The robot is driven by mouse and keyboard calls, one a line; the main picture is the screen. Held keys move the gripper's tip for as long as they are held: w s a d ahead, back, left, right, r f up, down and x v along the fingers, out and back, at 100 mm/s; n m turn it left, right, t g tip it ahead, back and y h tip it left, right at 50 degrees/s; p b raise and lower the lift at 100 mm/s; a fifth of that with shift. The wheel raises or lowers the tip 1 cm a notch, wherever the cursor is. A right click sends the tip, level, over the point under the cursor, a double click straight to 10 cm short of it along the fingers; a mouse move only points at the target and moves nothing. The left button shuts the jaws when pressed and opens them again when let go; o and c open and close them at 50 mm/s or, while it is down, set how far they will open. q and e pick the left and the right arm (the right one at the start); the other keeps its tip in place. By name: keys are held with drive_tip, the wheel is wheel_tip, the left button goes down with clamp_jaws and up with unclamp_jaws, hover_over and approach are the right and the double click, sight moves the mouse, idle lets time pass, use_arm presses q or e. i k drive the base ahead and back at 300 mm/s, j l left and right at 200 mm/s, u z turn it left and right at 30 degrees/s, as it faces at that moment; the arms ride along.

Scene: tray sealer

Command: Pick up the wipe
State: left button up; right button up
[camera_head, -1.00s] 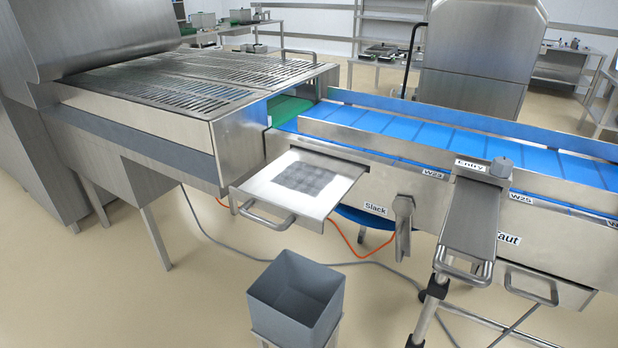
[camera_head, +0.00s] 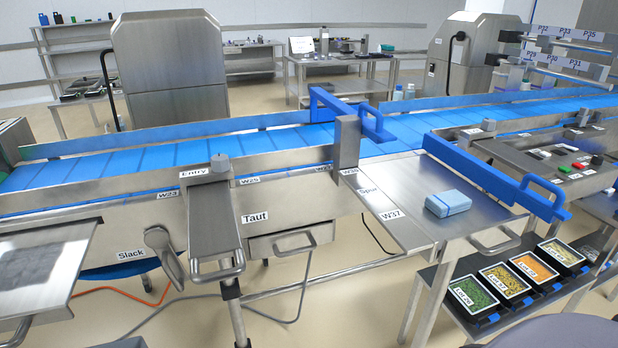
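A light blue folded block that looks like the wipe (camera_head: 448,203) lies on the steel side table (camera_head: 400,190) marked W37, right of the middle of the head view. It has a darker blue band across it and bare steel around it. Neither of my grippers shows in the head view, and nothing touches the wipe.
A blue guide bar with a handle (camera_head: 497,178) runs just behind and right of the wipe. The blue conveyor (camera_head: 170,150) lies beyond. Trays of coloured food (camera_head: 505,284) sit on a lower shelf. A steel Entry arm (camera_head: 213,225) juts out toward me.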

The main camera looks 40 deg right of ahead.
sight(443, 203)
drive_tip(key=z, duration=1.85)
drive_tip(key=k+j+z, duration=0.15)
drive_tip(key=j+z, duration=0.15)
